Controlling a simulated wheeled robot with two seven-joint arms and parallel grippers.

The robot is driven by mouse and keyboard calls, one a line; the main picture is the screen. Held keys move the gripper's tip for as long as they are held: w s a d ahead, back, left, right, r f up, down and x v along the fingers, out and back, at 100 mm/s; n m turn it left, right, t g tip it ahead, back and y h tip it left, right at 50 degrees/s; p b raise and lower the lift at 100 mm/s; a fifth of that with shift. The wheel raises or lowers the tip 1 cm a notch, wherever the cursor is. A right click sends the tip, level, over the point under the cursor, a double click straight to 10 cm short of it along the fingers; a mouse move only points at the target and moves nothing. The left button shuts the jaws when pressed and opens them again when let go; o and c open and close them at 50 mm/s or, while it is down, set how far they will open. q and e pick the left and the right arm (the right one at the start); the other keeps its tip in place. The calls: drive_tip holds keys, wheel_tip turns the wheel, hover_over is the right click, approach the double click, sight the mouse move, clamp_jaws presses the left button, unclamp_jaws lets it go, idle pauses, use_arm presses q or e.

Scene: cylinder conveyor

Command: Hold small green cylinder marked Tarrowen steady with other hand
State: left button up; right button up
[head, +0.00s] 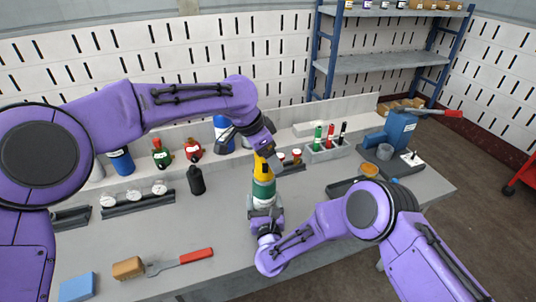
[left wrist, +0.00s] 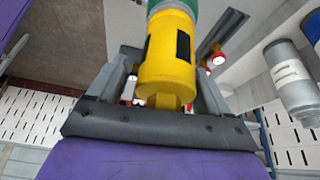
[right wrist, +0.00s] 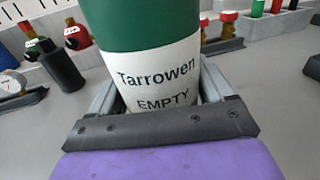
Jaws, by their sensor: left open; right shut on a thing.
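The small green cylinder (head: 264,188) stands upright on the bench in the middle of the head view. Its white label (right wrist: 158,80) reads "Tarrowen" and "EMPTY" in the right wrist view. A yellow cap (left wrist: 168,55) with dark slots covers its top. My right gripper (head: 265,213) is shut on the cylinder's lower body, at the label. My left gripper (head: 262,148) is open at the yellow cap, from above. In the left wrist view the cap lies between its two fingers; whether they touch it I cannot tell.
Behind stand a black bottle (head: 195,180), small green (head: 161,154) and red (head: 193,150) cylinders and blue ones. Gauges (head: 134,196) lie on a rack at left. A brush (head: 128,268) and a red-handled tool (head: 196,256) lie at front left. A blue vise-like device (head: 398,130) stands at right.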

use_arm(q)
drive_tip(key=n+t+y, duration=0.1)
drive_tip(key=n, duration=0.3)
drive_tip(key=shift+s+d+n+t, duration=0.15)
drive_tip(key=shift+n+t, duration=0.15)
drive_tip(key=shift+n, duration=0.3)
